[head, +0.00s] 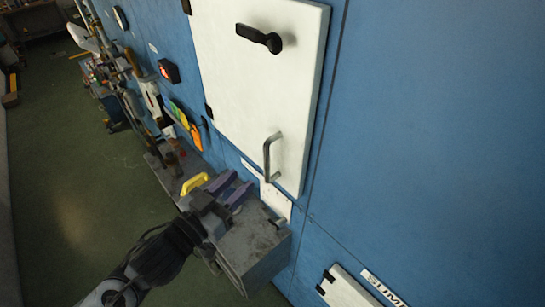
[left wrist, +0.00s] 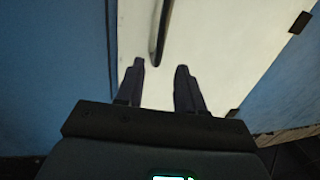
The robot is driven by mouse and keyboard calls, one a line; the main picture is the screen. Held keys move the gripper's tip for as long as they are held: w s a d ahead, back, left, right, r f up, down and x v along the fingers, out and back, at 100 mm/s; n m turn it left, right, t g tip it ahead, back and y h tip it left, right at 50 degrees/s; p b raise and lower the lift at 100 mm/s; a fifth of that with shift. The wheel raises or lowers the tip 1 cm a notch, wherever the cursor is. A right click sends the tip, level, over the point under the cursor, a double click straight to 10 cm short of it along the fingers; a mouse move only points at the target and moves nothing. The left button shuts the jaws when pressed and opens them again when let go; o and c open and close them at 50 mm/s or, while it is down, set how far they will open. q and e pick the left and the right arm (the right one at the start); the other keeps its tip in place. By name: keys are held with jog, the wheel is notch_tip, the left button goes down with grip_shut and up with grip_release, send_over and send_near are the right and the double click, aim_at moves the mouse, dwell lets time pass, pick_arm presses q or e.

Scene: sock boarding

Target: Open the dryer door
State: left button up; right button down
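The white dryer door (head: 258,85) is in the blue wall and looks closed. A black lever latch (head: 259,38) is near its top. A metal pull handle (head: 267,157) is near its lower right edge. My left gripper (head: 240,181) is below and left of the pull handle, its fingers pointing towards it. In the left wrist view, the gripper (left wrist: 159,68) is open and empty. The pull handle (left wrist: 160,30) shows just beyond the fingertips, roughly between their lines, apart from them. My right gripper is in neither view.
A grey metal box (head: 258,245) juts from the wall below the door, beneath my left gripper. A yellow handle (head: 194,184) is left of the gripper. A smaller white panel (head: 345,290) is at the lower right. Green floor (head: 70,170) lies open to the left.

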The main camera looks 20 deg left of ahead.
aim_at(265, 157)
pick_arm(q)
jog(key=shift+x, duration=5.3)
jog(key=shift+c, duration=0.3)
grip_shut()
